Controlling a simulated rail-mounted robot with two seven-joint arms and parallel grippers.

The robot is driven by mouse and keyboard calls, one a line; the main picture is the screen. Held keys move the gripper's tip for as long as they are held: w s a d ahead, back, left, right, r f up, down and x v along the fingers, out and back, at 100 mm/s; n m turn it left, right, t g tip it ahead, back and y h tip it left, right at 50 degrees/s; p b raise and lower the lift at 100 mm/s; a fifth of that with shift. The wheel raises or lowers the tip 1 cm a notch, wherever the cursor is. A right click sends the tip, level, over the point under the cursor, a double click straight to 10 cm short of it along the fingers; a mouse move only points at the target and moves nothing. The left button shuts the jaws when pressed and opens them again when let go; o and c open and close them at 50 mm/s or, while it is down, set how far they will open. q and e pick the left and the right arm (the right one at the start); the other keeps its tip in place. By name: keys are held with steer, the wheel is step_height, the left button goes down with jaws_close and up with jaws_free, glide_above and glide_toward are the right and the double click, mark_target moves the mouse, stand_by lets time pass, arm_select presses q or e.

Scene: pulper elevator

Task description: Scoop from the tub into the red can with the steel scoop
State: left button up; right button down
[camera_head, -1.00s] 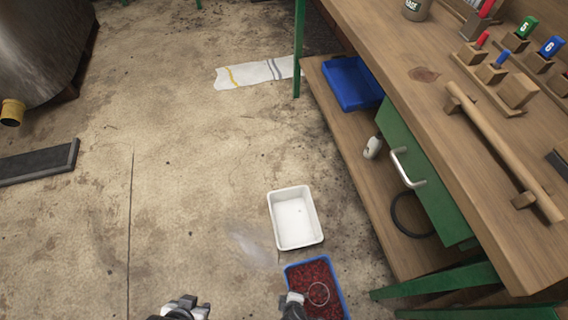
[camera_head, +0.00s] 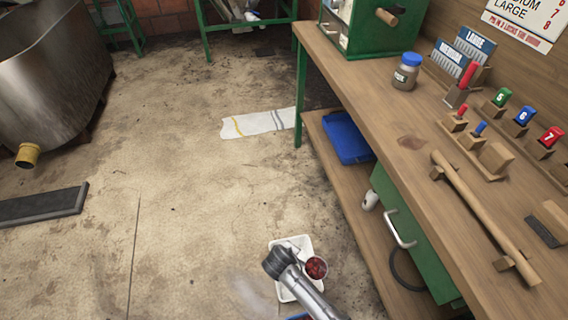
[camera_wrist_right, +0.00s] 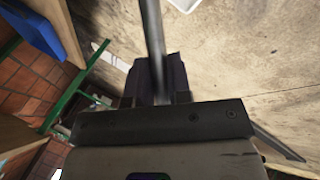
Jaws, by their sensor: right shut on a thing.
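My right gripper (camera_wrist_right: 157,82) is shut on the scoop's handle, a thin steel rod (camera_wrist_right: 153,35) running up from the jaws in the right wrist view. In the head view the scoop's round bowl (camera_head: 316,267) is full of red berries and is held up over the right side of a white tray. My right arm hides much of the area around the jaws. Only a sliver of the tub's blue rim (camera_head: 300,317) shows at the bottom edge. I see no red can. My left gripper is out of view.
The white tray (camera_head: 303,243) lies on the floor, partly behind my arm. The wooden bench (camera_head: 390,130) with a green drawer (camera_head: 385,190) stands at right, a blue bin (camera_head: 347,139) on its lower shelf. Open floor lies left, with a striped cloth (camera_head: 258,123) farther back.

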steer(key=w+r+m+h+p, duration=0.1)
steer(key=w+r+m+p, duration=0.2)
steer(key=r, duration=1.3)
steer(key=w+r+p, duration=0.4)
steer(key=r+p, duration=0.1)
steer(key=r, duration=1.1)
steer(key=s+d+r+m+g+h+p, duration=0.1)
steer(key=s+d+r+m+p, duration=0.3)
steer(key=d+r, duration=0.5)
steer(key=s+d+r+m+g+h+p, duration=0.1)
steer(key=s+d+r+m+p, duration=0.3)
steer(key=d+r, duration=0.5)
step_height(320, 180, up, 6)
steer(key=s+g+p, duration=0.1)
steer(key=s, duration=0.1)
steer(key=shift+s+d+g, duration=0.3)
steer(key=shift+s, duration=0.05)
